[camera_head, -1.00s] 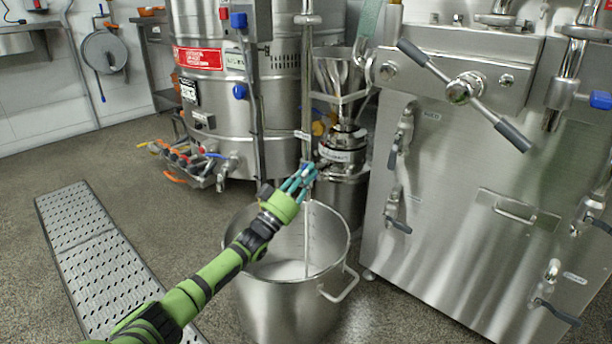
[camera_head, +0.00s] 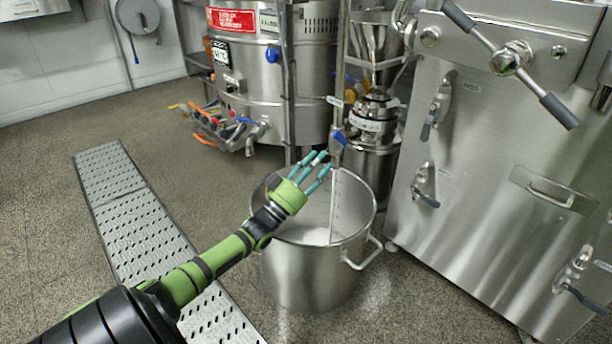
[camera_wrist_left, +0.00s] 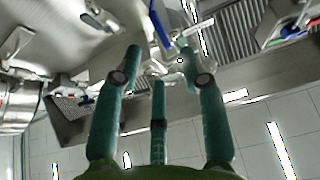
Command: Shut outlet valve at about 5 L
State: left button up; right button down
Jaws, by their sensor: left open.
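The outlet valve with a blue handle (camera_head: 340,137) sits on a vertical pipe above the steel pot (camera_head: 312,280). A pale liquid or powder (camera_head: 318,236) shows low in the pot, beside an upright marked scale (camera_head: 335,205); its marks are too small to read. My left gripper (camera_head: 316,168) is open and empty over the pot's rim, just below and left of the blue handle, apparently apart from it. In the left wrist view, my three teal fingers (camera_wrist_left: 160,70) are spread, with a blue lever (camera_wrist_left: 160,25) beyond them. My right gripper is not in view.
A steel cabinet (camera_head: 490,190) with several valves stands at the right. A round vessel (camera_head: 310,85) and the mill (camera_head: 372,120) stand behind the pot. A perforated floor grate (camera_head: 150,225) lies at the left, with open floor around it.

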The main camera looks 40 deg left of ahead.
pick_arm(q)
jog(key=shift+v, duration=2.25)
